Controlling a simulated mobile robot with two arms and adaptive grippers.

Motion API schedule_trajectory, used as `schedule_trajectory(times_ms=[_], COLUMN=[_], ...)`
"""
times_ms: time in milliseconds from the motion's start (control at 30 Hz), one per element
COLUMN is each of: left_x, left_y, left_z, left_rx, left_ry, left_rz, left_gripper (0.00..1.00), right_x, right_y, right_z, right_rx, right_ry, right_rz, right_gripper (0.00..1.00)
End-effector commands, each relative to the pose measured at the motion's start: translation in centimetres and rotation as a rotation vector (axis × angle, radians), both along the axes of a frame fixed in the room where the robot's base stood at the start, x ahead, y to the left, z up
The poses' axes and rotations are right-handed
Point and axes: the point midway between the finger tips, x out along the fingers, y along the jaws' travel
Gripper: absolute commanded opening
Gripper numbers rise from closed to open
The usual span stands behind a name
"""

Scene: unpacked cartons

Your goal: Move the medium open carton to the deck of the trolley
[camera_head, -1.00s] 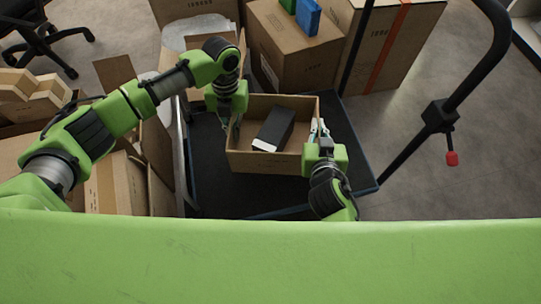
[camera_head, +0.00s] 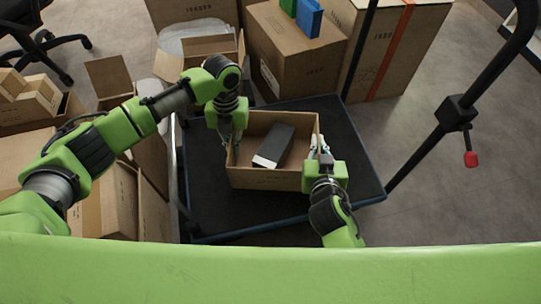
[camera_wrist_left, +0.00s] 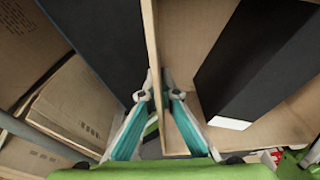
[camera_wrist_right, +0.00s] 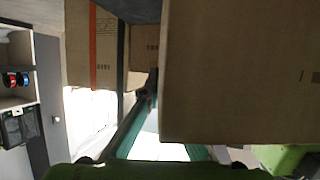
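The medium open carton (camera_head: 265,180) is upright over the dark trolley deck (camera_head: 212,208); I cannot tell whether it touches the deck. A black box with a white end (camera_head: 276,145) lies inside it. My left gripper (camera_head: 231,140) is at its left wall. In the left wrist view, the fingers (camera_wrist_left: 158,88) are shut on that wall (camera_wrist_left: 151,50), one on each side. My right gripper (camera_head: 318,147) is at the right wall. In the right wrist view, the carton wall (camera_wrist_right: 235,80) stands between the fingers (camera_wrist_right: 155,95) and partly hides one.
The trolley's black handle (camera_head: 487,75) with a red knob (camera_head: 471,159) rises at right. Closed cartons (camera_head: 292,62) stand behind the trolley. Open cartons (camera_head: 122,200) crowd its left side. Bare deck shows around the carton, and floor (camera_head: 420,190) is free at right.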

Motion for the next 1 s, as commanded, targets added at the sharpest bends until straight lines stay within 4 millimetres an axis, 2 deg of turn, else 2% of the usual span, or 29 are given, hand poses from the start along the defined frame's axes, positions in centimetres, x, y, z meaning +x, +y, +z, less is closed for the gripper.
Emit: schedule_trajectory(times_ms=[967,1000], left_x=[0.1,0.0], left_y=[-0.1,-0.1], left_z=[-4.9,-4.7], left_rx=[-0.002,-0.001], left_ry=[-0.002,-0.001], left_rz=[-0.001,0.0], left_gripper=[0.0,0.11], right_x=[0.1,0.0], right_y=[0.1,0.1], right_z=[-4.9,-4.8], right_rx=[0.001,0.0], right_ry=[-0.004,0.0], right_rz=[0.002,0.001], right_gripper=[0.0,0.11])
